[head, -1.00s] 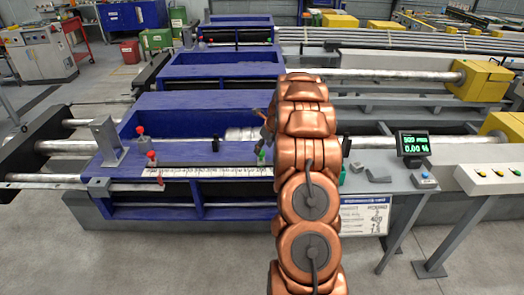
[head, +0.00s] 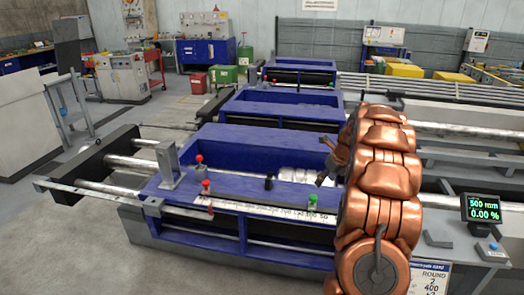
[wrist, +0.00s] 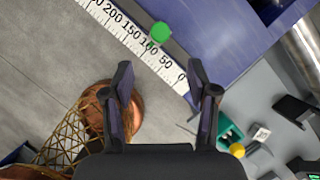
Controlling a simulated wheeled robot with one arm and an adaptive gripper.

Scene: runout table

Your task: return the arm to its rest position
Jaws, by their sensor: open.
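My gripper (wrist: 160,98) is open in the wrist view, its two dark fingers apart with nothing between them. Beyond the fingertips are a white ruler scale (wrist: 138,45) and a green knob (wrist: 160,33) at the edge of the blue bench. In the head view my copper arm rises at the right of centre, in front of the blue runout table (head: 260,190). Part of my gripper (head: 326,160) shows left of the arm, above the table; its fingertips are hard to make out there. The green knob (head: 313,199) stands just below it.
Red knobs (head: 206,185), a black knob (head: 268,182) and a grey bracket (head: 170,165) stand up from the table. A display (head: 483,208) stands at the right. Open floor (head: 60,230) is at the left.

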